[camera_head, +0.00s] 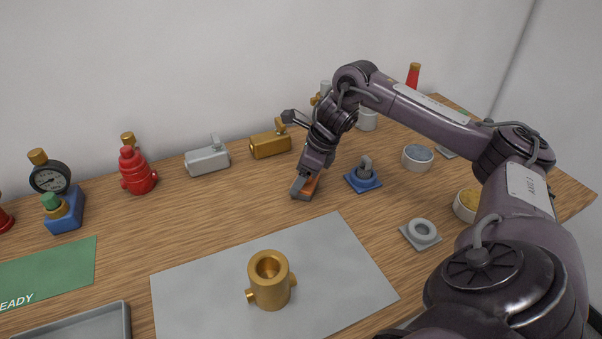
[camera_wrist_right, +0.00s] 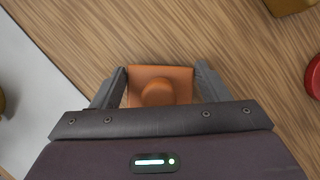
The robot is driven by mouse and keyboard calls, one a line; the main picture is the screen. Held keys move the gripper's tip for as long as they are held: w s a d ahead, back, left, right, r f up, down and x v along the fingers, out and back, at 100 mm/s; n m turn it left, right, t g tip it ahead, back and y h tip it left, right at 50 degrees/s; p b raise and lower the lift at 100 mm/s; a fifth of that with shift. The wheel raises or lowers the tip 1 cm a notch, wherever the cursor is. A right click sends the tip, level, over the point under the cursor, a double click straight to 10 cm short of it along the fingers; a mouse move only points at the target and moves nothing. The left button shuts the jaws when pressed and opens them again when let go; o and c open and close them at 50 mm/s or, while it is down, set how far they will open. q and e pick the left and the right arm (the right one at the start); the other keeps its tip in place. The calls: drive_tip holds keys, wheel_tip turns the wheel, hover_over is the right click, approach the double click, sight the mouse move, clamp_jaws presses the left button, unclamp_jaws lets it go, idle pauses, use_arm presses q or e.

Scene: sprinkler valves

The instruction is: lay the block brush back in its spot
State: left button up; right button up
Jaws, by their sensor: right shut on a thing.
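The block brush appears to be the orange block with a round knob in the right wrist view (camera_wrist_right: 160,90). My right gripper (camera_head: 304,190) is shut on it, with one grey finger on each side. In the head view only a sliver of the orange brush (camera_head: 311,186) shows beside the fingers. It is at or close above the bare wooden table, behind the grey mat; I cannot tell whether it touches the wood. Its underside is hidden. No marked spot for it shows clearly. My left gripper is not in view.
A blue base with a grey fitting (camera_head: 363,177) stands just right of the gripper. A brass valve (camera_head: 270,149) and a grey one (camera_head: 207,159) stand behind. A brass body (camera_head: 269,282) stands on the grey mat (camera_head: 190,295). Bare wood lies left of the gripper.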

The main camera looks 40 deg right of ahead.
drive_tip(key=o, duration=1)
drive_tip(key=shift+f, duration=0.1)
drive_tip(key=shift+o, duration=0.2)
drive_tip(key=shift+r, duration=0.3)
drive_tip(key=v, duration=0.6)
drive_tip(key=shift+s+r+p, duration=0.1)
drive_tip(key=shift+r+p, duration=0.1)
drive_tip(key=shift+p, duration=0.1)
drive_tip(key=p+v, duration=0.3)
drive_tip(key=v, duration=0.2)
drive_tip(key=shift+s+r, duration=0.1)
drive_tip(key=shift+r, duration=0.05)
